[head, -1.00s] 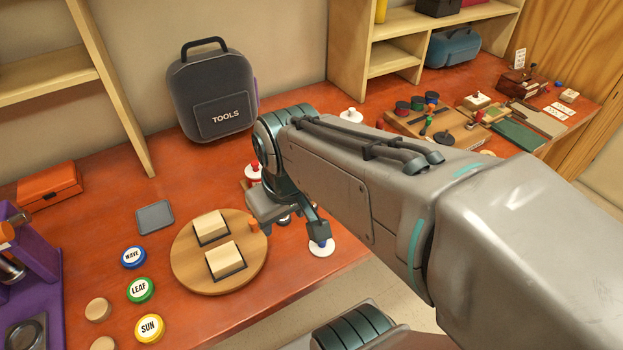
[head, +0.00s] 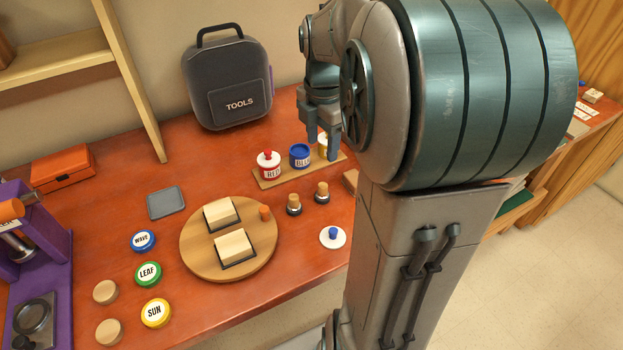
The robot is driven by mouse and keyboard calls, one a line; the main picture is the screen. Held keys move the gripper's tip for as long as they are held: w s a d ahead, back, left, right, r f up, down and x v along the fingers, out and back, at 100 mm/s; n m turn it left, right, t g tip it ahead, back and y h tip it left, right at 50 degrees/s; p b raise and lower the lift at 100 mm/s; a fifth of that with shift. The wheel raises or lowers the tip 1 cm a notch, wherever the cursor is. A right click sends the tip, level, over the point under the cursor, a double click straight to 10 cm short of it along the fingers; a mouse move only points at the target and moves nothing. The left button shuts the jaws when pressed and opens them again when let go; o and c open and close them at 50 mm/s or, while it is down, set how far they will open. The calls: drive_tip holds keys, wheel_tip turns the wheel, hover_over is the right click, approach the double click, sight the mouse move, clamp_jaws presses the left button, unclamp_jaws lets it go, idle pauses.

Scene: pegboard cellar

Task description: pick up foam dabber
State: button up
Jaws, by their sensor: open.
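Two small dabbers with wooden tops and dark lower parts stand upright on the orange table, a left one (head: 293,204) and a right one (head: 321,192). I take these to be the foam dabbers; the foam itself is not clearly visible.
A red jar (head: 268,165) and blue jar (head: 299,156) share a wooden tray (head: 268,182) with a yellow jar, partly hidden by my gripper. A white lid (head: 332,238) lies in front. A round board (head: 196,266) holds two blocks. My arm hides the right side.

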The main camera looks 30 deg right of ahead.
hover_over(323, 185)
drive_tip(key=f, duration=0.8)
drive_tip(key=shift+a+f, duration=0.2)
drive_tip(key=shift+f, duration=0.05)
drive_tip(key=shift+d+f, duration=0.2)
drive_tip(key=shift+f, duration=2.5)
drive_tip(key=shift+c, duration=0.3)
drive_tip(key=c, duration=1)
drive_tip(key=shift+c, duration=0.2)
